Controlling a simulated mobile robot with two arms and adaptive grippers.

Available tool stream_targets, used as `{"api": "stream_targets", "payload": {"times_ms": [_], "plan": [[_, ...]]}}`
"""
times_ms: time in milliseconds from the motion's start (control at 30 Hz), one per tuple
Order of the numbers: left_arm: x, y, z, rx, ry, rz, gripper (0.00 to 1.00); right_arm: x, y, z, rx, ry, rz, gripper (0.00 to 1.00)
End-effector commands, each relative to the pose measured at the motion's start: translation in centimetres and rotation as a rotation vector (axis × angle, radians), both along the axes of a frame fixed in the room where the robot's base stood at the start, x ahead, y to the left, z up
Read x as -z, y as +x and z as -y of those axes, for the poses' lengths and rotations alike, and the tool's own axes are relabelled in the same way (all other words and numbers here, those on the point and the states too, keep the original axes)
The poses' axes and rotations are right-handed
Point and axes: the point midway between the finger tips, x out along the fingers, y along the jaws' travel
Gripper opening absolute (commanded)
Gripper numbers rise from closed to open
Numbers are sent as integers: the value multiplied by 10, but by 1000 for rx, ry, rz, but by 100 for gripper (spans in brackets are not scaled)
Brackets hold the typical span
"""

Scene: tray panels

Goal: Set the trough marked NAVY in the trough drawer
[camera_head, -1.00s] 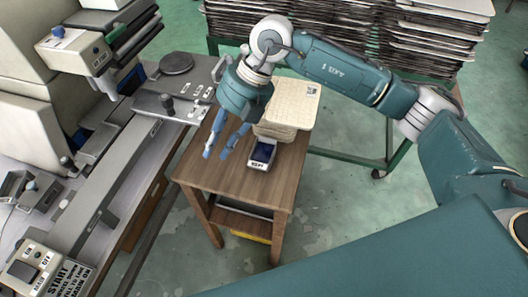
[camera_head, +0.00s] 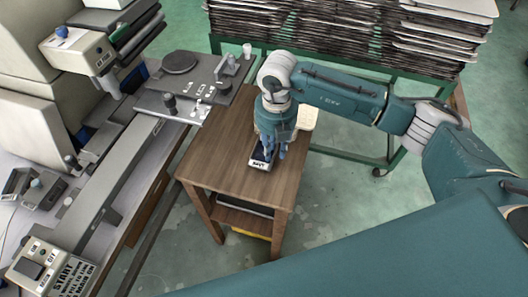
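The trough marked NAVY (camera_head: 259,164) is a small white-edged box with a dark blue inside and a label on its near end. It stands on the small wooden table (camera_head: 225,165). My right gripper (camera_head: 274,155) points down over the trough's far part and hides much of it. Its blue fingers are close to the trough, but whether they touch or grip it cannot be told. I cannot make out a trough drawer in this view. My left gripper is not in view.
A cream stack (camera_head: 306,118) stands behind my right gripper, mostly hidden. A grey machine (camera_head: 95,175) with a flat bed fills the left. A green rack of stacked trays (camera_head: 345,35) stands behind. The table's left and front parts are clear.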

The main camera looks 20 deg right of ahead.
Motion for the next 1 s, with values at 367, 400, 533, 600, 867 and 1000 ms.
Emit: {"api": "stream_targets", "payload": {"times_ms": [367, 400, 533, 600, 867, 1000], "plan": [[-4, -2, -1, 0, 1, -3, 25, 21, 0, -1, 0, 1, 1, 24], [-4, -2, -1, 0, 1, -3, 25, 21, 0, -1, 0, 1, 1, 24], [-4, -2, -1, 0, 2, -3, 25, 21, 0, -1, 0, 2, 1, 0], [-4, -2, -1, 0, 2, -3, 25, 21, 0, -1, 0, 2, 1, 0], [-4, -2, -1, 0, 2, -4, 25, 20, 1, -1, 0, 2, 3, 0], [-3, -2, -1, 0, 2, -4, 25, 17, 1, -1, 0, 3, 3, 0]]}}
